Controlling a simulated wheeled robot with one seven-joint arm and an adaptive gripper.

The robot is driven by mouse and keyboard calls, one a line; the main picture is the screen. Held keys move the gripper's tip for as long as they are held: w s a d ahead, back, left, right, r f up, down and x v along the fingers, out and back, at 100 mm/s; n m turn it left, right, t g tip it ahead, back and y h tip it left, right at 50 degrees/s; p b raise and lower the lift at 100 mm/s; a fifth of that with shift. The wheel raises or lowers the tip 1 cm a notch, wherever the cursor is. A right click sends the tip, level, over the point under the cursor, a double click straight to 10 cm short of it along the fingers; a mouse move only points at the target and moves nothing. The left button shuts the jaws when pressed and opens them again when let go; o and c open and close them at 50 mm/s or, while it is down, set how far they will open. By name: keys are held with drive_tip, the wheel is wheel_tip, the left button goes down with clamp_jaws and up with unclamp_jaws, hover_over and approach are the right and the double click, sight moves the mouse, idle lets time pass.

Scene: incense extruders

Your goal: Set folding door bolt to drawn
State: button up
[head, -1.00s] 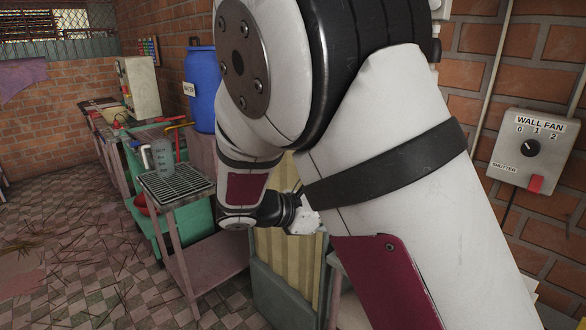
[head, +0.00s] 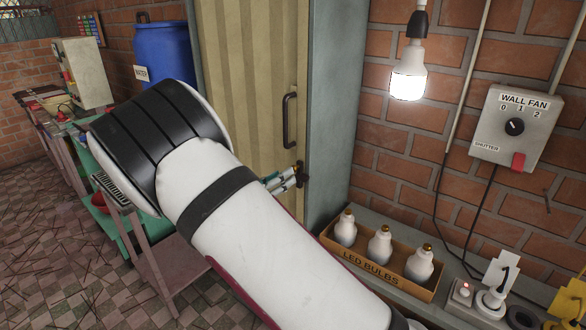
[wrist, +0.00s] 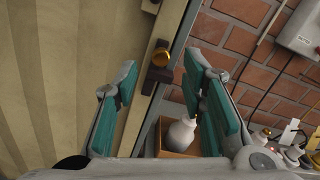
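The folding door (head: 245,75) is a beige pleated panel with a dark pull handle (head: 289,120). Its bolt (head: 302,174) is a small dark fitting at the door's right edge, below the handle. In the wrist view the bolt shows a round brass knob (wrist: 160,54) and dark brown brackets near the frame; I cannot tell its position. My gripper (wrist: 160,66) is open and empty, its teal-padded fingers on either side of the view with the knob beyond and between them. In the head view my gripper (head: 282,178) is just left of the bolt, partly hidden by my arm.
A grey door frame (head: 335,100) stands right of the door. A carton of LED bulbs (head: 375,268) sits on a ledge at lower right. A lit bulb (head: 407,82) hangs above it. A wall fan switch box (head: 515,125) and plugs are farther right. A blue barrel (head: 163,55) stands left.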

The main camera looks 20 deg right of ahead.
sight(293, 166)
drive_tip(key=x, duration=0.6)
clamp_jaws()
